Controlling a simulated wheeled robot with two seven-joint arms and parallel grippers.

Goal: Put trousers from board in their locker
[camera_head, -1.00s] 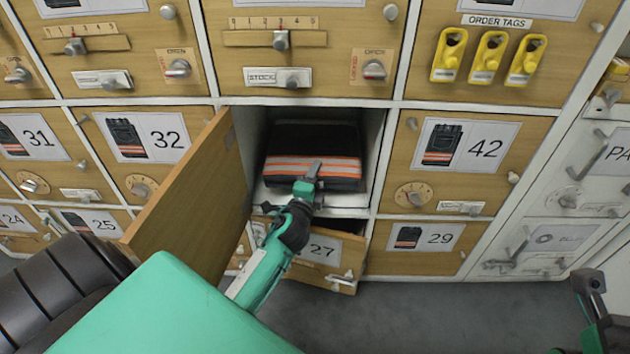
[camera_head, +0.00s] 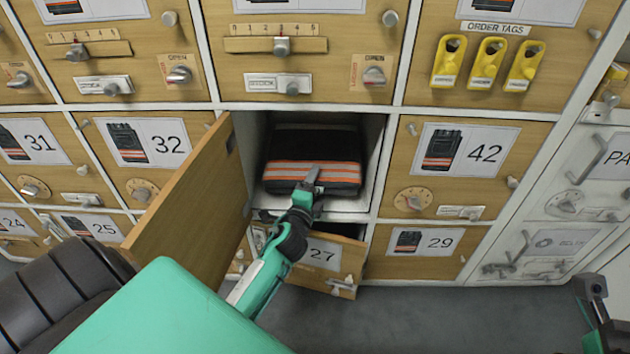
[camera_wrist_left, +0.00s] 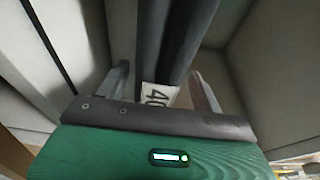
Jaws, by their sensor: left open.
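Folded dark trousers (camera_head: 312,147) with orange and silver bands lie inside the open locker (camera_head: 372,135) in the middle of the head view. Their front edge faces me. My left gripper (camera_head: 310,178) is at the locker mouth, its fingertips at the front of the trousers. In the left wrist view the gripper (camera_wrist_left: 162,85) is open, one finger on either side of the dark cloth (camera_wrist_left: 165,40) and a white tag reading 40 (camera_wrist_left: 158,95). I cannot tell whether the fingers touch it. My right gripper (camera_head: 592,290) shows partly at the right edge; its jaw state is unclear.
The open locker's wooden door (camera_head: 195,205) swings out to the left of my left arm. Below, door 27 (camera_head: 330,255) stands ajar. Closed locker 42 (camera_head: 457,160) is to the right, with yellow order tags (camera_head: 488,62) above. Grey floor (camera_head: 420,315) is clear in front.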

